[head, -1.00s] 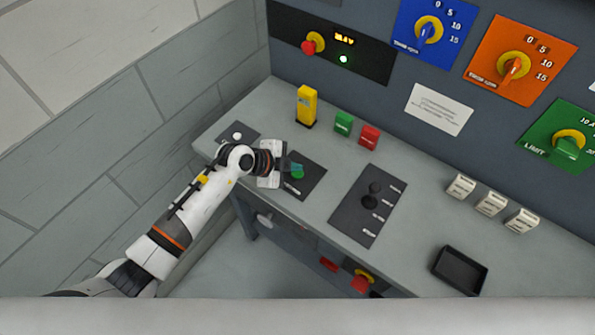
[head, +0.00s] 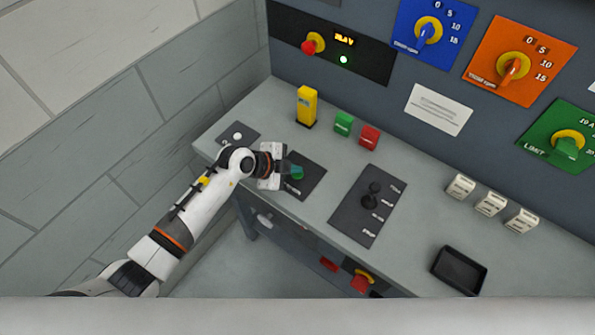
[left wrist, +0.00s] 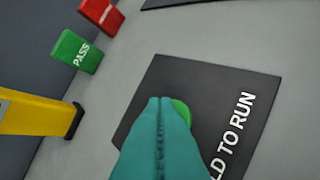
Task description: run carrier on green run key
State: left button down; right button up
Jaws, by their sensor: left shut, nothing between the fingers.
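The green run key (head: 298,174) is a round green button on a dark plate (head: 312,182) on the desk. In the left wrist view the plate (left wrist: 215,85) reads "...LD TO RUN", and the green key (left wrist: 182,110) is mostly hidden behind my fingers. My left gripper (head: 292,169) is shut and empty, its teal fingertips at the key; I cannot tell whether they press it. The shut fingertips (left wrist: 160,102) also show in the left wrist view. My right gripper is not in view. No carrier can be made out.
A yellow block (head: 307,106), a green PASS block (head: 344,122) and a red block (head: 369,136) stand behind the plate. A black lever (head: 372,195) is on a panel to the right. A black tray (head: 460,270) lies at the front right. A lit panel (head: 345,45) is on the wall.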

aim_at(293, 175)
pick_arm(q)
jog(key=shift+f, duration=0.55)
dwell(1.5)
jog(key=shift+r, duration=0.1)
dwell(2.5)
jog(key=shift+r+p, duration=0.9)
jog(key=shift+p, duration=0.2)
notch_tip(293, 175, up, 5)
jog(key=p, duration=0.6)
dwell(1.4)
